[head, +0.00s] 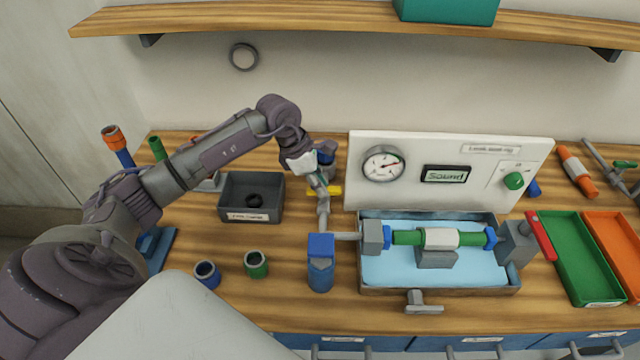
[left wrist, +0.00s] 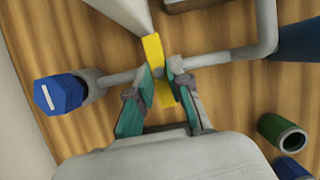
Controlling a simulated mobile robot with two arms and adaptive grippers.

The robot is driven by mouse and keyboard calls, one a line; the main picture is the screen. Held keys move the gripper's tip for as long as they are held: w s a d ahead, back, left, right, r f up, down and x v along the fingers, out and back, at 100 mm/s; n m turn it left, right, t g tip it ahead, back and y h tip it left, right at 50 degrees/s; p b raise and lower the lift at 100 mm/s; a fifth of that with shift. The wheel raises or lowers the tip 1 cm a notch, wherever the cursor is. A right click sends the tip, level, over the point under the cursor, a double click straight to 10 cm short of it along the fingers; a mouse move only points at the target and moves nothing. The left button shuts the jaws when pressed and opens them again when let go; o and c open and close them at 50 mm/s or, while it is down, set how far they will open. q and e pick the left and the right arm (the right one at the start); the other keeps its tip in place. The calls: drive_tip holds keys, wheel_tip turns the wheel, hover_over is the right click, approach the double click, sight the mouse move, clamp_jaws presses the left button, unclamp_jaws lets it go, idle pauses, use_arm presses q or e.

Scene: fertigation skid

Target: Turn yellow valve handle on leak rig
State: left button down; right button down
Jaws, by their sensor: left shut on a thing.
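The yellow valve handle (head: 335,189) shows as a small strip behind my left gripper in the head view. In the left wrist view the handle (left wrist: 153,56) is a flat yellow bar crossing a grey pipe (left wrist: 232,57). My left gripper (head: 322,188) reaches down to it from the left. Its teal-padded fingers (left wrist: 162,80) are shut on the yellow handle, one on each side. The leak rig's white panel (head: 450,200) stands to the right, with a round gauge (head: 384,164) and a display reading "Sound" (head: 446,174). My right gripper is not in view.
A blue-water tray (head: 385,278) holds a green pipe (head: 408,238) with blue collars. A red lever (head: 541,236) is at its right. A dark bin (head: 232,211) and two short pipe pieces (head: 207,274) (head: 256,264) stand left. Green (head: 598,299) and orange trays (head: 601,219) are right.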

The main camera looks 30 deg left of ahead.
use_arm(q)
drive_tip(key=n+b, duration=0.1)
drive_tip(key=n, duration=0.1)
drive_tip(key=n+t+y+b, duration=0.1)
drive_tip(key=n, duration=0.1)
drive_tip(key=shift+s+d+f+n+b, duration=0.1)
drive_tip(key=shift+d+n+b, duration=0.05)
drive_tip(key=shift+n+b, duration=0.2)
drive_tip(key=n+y+b, duration=0.1)
drive_tip(key=n, duration=0.1)
drive_tip(key=n+t+y+b, duration=0.1)
drive_tip(key=n+b, duration=0.1)
drive_tip(key=shift+d, duration=0.2)
drive_tip(key=n+y+b, duration=0.1)
drive_tip(key=n, duration=0.1)
drive_tip(key=n+b, duration=0.1)
drive_tip(key=n, duration=0.2)
drive_tip(key=shift+d+y, duration=0.15)
drive_tip(key=shift+y, duration=0.25)
drive_tip(key=shift+d+n+g+y+b, duration=0.15)
drive_tip(key=shift+n+y+b, duration=0.3)
drive_tip(key=shift+n, duration=0.45)
drive_tip(key=shift+n+g+y+b, duration=0.2)
drive_tip(key=shift+n+b, duration=0.3)
drive_tip(key=shift+n, duration=0.35)
drive_tip(key=c, duration=1.1)
unclamp_jaws()
drive_tip(key=v, duration=1.2)
